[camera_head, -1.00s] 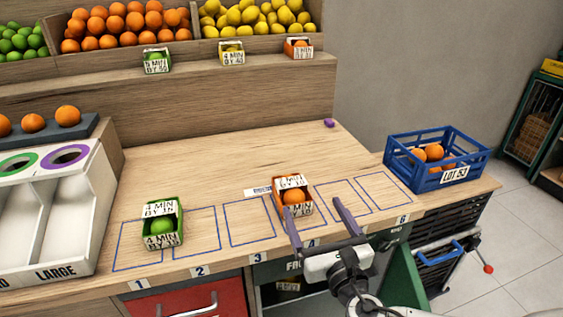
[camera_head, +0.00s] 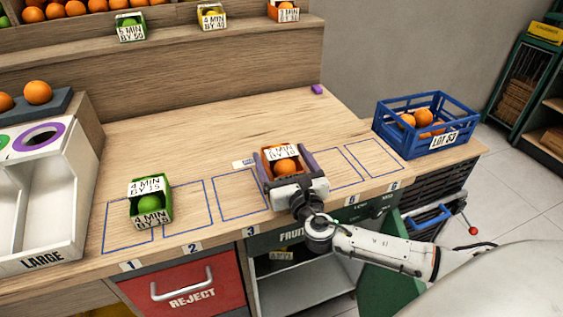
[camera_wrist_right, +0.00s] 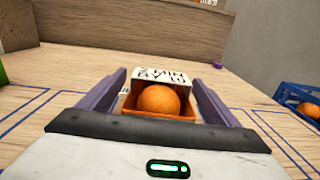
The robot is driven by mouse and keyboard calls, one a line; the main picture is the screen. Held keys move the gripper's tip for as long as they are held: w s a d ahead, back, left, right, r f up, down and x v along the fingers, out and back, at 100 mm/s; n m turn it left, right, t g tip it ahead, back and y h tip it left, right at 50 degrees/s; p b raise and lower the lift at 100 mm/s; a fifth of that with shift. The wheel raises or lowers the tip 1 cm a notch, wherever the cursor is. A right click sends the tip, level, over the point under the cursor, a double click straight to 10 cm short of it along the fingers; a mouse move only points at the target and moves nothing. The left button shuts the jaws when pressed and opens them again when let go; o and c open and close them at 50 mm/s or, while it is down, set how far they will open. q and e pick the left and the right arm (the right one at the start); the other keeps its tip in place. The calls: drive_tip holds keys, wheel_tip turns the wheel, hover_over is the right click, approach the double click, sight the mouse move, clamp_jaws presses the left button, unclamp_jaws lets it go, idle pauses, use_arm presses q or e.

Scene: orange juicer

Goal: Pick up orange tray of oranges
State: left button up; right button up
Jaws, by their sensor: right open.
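My right gripper (camera_head: 285,160) is open, with one purple finger on each side of the tray. In the right wrist view the tray (camera_wrist_right: 186,128) sits between the two fingers (camera_wrist_right: 160,95), and a small gap shows beside each. The tray's near lower side is hidden by the gripper body. My left gripper is not in view.
A green tray (camera_head: 166,212) with a green fruit stands at the left, on places 1 and 2. A blue crate (camera_head: 388,124) of oranges is at the right. A white sorting bin (camera_head: 60,215) stands at far left.

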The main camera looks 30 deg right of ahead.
drive_tip(key=c, duration=1.3)
